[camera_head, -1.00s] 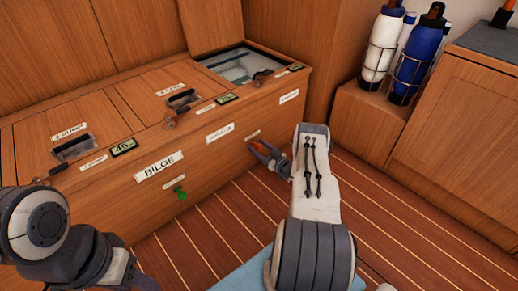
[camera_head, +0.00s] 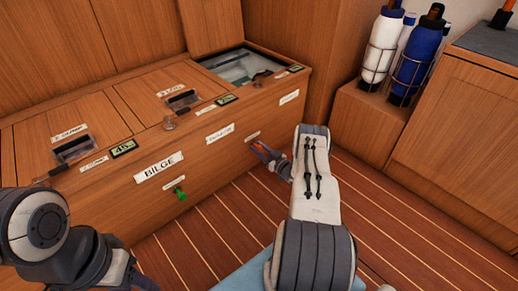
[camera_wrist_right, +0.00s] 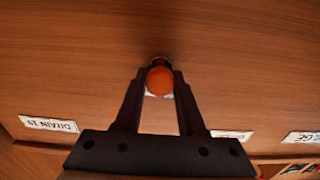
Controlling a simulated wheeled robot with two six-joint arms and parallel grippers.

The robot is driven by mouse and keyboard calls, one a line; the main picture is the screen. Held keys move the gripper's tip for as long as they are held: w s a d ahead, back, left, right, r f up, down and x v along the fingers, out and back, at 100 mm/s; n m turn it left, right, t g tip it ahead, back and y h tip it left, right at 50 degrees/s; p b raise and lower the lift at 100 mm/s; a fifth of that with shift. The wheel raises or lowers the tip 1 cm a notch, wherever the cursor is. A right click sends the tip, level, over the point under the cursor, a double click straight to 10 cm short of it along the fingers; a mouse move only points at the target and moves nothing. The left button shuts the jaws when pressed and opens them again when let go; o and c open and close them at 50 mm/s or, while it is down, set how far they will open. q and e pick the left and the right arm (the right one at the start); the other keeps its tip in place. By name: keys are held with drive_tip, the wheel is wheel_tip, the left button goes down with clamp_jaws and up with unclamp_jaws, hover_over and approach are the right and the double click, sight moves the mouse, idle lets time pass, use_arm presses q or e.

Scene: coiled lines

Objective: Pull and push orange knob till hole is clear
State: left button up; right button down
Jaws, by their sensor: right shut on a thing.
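The orange knob (camera_wrist_right: 160,81) is a round ball on the wooden front panel, with a dark collar just behind it. My right gripper (camera_wrist_right: 160,88) is shut on it, one finger on each side. In the head view the right gripper (camera_head: 264,153) reaches the panel at its right part, and its fingers hide most of the knob. An open compartment (camera_head: 240,67) in the top at the right holds something pale; I cannot make out a hole in it. My left arm shows at the lower left, but its gripper is out of the picture.
A green knob (camera_head: 180,194) sits on the panel below the BILGE label (camera_head: 159,167). Two closed hatches with latches are left of the open compartment. Bottles in racks (camera_head: 412,55) stand at the upper right. The striped floor in front is clear.

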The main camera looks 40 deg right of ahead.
drive_tip(key=shift+f, duration=0.1)
idle(0.6)
drive_tip(key=s+p, duration=0.1)
drive_tip(key=s, duration=0.1)
drive_tip(key=s+p, duration=0.1)
drive_tip(key=s, duration=0.1)
drive_tip(key=shift+s+d, duration=0.2)
drive_tip(key=shift+s, duration=0.5)
drive_tip(key=c, duration=0.5)
unclamp_jaws()
drive_tip(key=s+p, duration=0.1)
drive_tip(key=s, duration=0.2)
drive_tip(key=s+p, duration=0.2)
drive_tip(key=s, duration=0.2)
drive_tip(key=s+p, duration=0.1)
drive_tip(key=s, duration=0.2)
drive_tip(key=shift+s+d+p, duration=0.2)
drive_tip(key=shift+d+p, duration=0.2)
